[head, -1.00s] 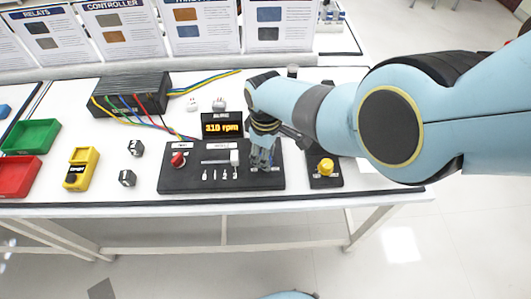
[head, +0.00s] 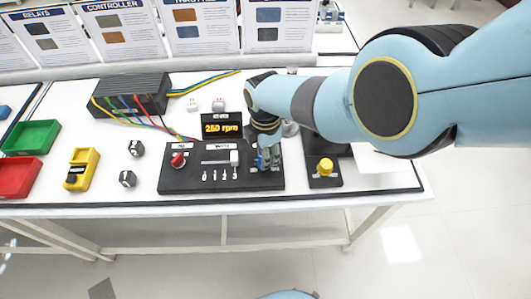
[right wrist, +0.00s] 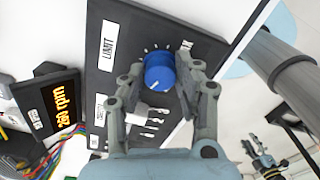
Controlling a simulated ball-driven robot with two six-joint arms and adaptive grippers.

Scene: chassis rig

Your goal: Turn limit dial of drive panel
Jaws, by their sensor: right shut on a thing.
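The drive panel (head: 200,186) is a black plate on the white table in the head view. Its blue limit dial (right wrist: 159,72) sits beside the LIMIT label in the right wrist view. My right gripper (right wrist: 160,76) is shut on this dial, one finger on each side. In the head view my right gripper (head: 268,158) comes down over the panel's right part and mostly hides the dial. The orange display (head: 221,128) reads about 260 rpm; its middle digit is unclear. My left gripper (right wrist: 264,163) seems to show small at the lower right of the wrist view.
A red knob (head: 178,160), a slider (head: 234,158) and several small switches share the panel. A yellow button (head: 325,166) stands on a separate black plate to the right. A black box (head: 133,94) with coloured cables lies behind left.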

